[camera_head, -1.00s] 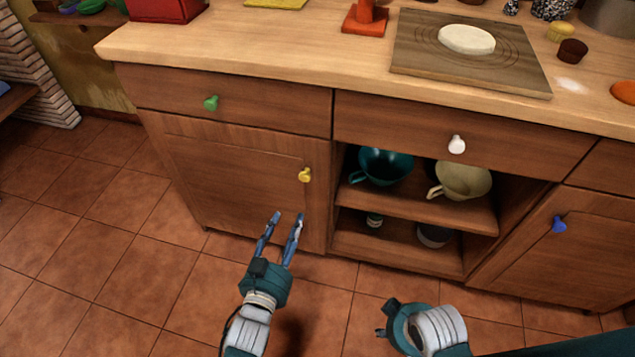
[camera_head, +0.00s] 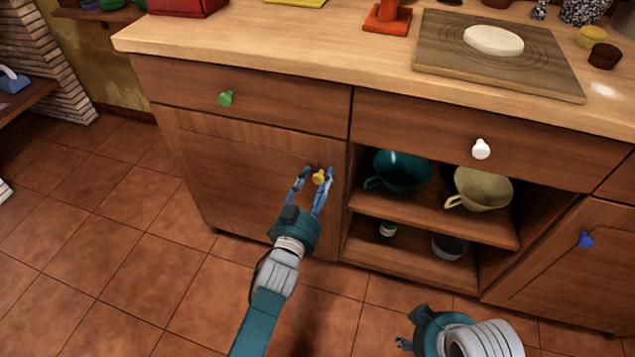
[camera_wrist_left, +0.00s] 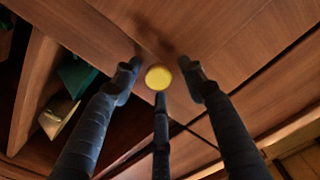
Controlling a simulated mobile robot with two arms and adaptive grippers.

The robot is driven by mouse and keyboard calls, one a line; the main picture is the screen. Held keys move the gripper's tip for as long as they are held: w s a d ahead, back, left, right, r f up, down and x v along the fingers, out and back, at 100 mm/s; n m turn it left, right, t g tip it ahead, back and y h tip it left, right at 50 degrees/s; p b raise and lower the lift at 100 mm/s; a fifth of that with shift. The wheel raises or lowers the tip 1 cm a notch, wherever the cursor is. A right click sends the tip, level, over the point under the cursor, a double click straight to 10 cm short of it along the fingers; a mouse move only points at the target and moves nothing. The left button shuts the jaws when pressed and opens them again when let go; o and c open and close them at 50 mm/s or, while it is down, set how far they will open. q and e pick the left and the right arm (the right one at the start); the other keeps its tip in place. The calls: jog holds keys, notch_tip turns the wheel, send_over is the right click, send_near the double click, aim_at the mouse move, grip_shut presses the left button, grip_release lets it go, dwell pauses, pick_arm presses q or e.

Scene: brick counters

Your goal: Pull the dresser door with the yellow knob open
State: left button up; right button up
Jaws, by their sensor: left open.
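The yellow knob (camera_head: 319,177) sits near the upper right corner of the wooden dresser door (camera_head: 235,178), which is shut. My left gripper (camera_head: 317,172) is open, with its fingers on either side of the knob in the head view. In the left wrist view the yellow knob (camera_wrist_left: 158,77) lies between the spread fingertips of my left gripper (camera_wrist_left: 160,75). I cannot tell whether any finger touches it. My right gripper (camera_head: 402,343) is low in the head view, away from the dresser front; its fingers are mostly hidden.
A drawer with a green knob (camera_head: 226,98) is above the door. To the right are a drawer with a white knob (camera_head: 481,149), open shelves with a teal cup (camera_head: 402,172) and a cream cup (camera_head: 482,190), and a blue-knobbed door (camera_head: 586,240). The tiled floor (camera_head: 130,250) at left is clear.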

pick_arm(q)
jog(key=shift+w, duration=0.1)
grip_shut()
jog(key=shift+r, duration=0.1)
jog(key=shift+r, duration=0.1)
